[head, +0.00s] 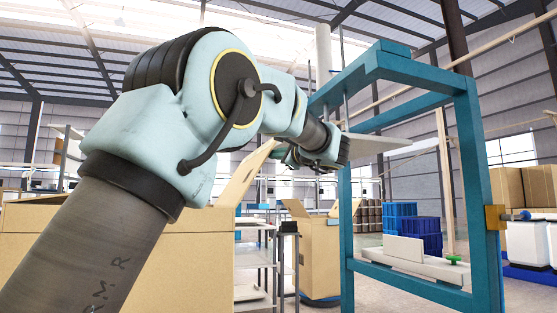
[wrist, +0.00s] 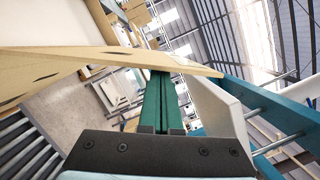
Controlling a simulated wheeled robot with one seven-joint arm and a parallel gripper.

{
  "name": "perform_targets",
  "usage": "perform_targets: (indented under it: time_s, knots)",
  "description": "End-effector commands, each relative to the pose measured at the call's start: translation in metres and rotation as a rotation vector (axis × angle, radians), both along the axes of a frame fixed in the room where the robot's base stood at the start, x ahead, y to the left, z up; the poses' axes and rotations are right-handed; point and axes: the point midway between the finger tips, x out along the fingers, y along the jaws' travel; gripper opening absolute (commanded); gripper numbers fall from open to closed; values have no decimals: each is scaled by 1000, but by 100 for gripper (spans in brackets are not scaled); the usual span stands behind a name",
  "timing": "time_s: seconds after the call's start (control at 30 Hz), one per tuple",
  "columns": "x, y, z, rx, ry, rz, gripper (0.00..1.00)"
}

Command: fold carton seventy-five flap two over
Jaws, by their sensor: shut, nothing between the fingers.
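A large open brown carton (head: 185,262) stands at the left in the head view, partly hidden by my arm. One of its flaps (head: 243,172) stands up at a slant. I can read no number on it. In the wrist view a brown cardboard flap (wrist: 95,60) crosses the upper part, its edge over the ends of my green fingers. My gripper (wrist: 162,76) is shut and empty, with its fingertips at that flap edge; I cannot tell whether they touch. In the head view my gripper (head: 283,154) shows small, beside the raised flap.
A teal frame (head: 482,200) stands right of my arm, with a grey panel (head: 378,145) near my wrist. A smaller open carton (head: 320,262) stands behind. Metal shelving (head: 255,262) is between the cartons. Blue crates (head: 415,232) are farther back.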

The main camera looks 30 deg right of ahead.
Motion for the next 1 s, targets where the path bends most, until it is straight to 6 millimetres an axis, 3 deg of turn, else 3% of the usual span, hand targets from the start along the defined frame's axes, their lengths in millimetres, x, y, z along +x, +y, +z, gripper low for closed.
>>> perform_targets:
  time_s: [0.27, 0.6, 1.0]
  knots:
    - [3, 26, 14, -157, 16, 2, 0]
    - [10, 82, 32, -477, 55, 2, 0]
    - [17, 144, 31, -853, 100, 2, 0]
